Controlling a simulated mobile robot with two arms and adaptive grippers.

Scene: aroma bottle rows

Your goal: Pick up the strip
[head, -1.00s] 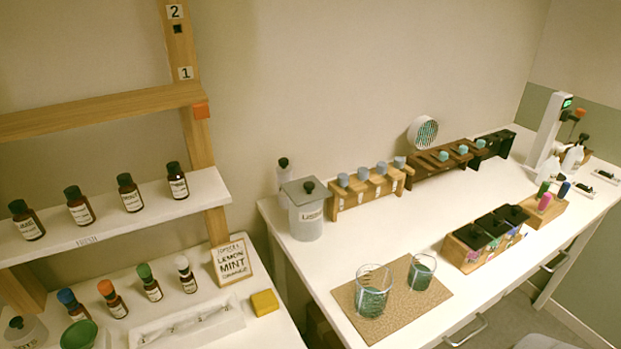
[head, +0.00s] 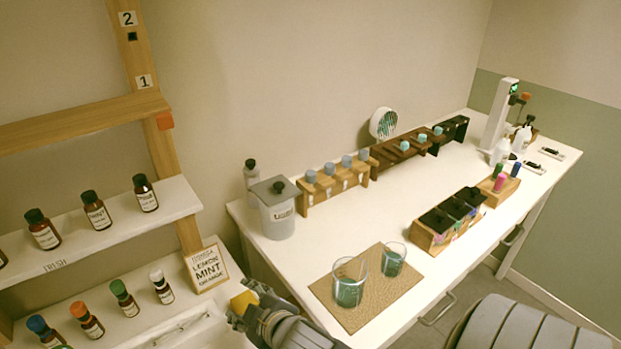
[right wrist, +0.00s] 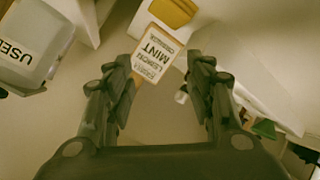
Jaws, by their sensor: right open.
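A white tray (head: 205,329) lies on the lower shelf at the bottom left of the head view, with faint thin pale strips (head: 182,330) in it. They are too small and pale to tell apart. My right gripper (head: 246,306) is just right of the tray, beside the yellow block, and covers part of that block. In the right wrist view my right gripper (right wrist: 167,72) has its fingers spread with nothing held between them. A lettered card lies beyond the fingertips there. My left gripper is not in view.
The lemon mint card (head: 207,269) stands behind the tray, and the yellow block (head: 243,301) is by the shelf's right edge. Several capped bottles (head: 124,298) stand left. On the right table are a lidded jar (head: 275,215), glasses on a cork mat (head: 375,312) and racks.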

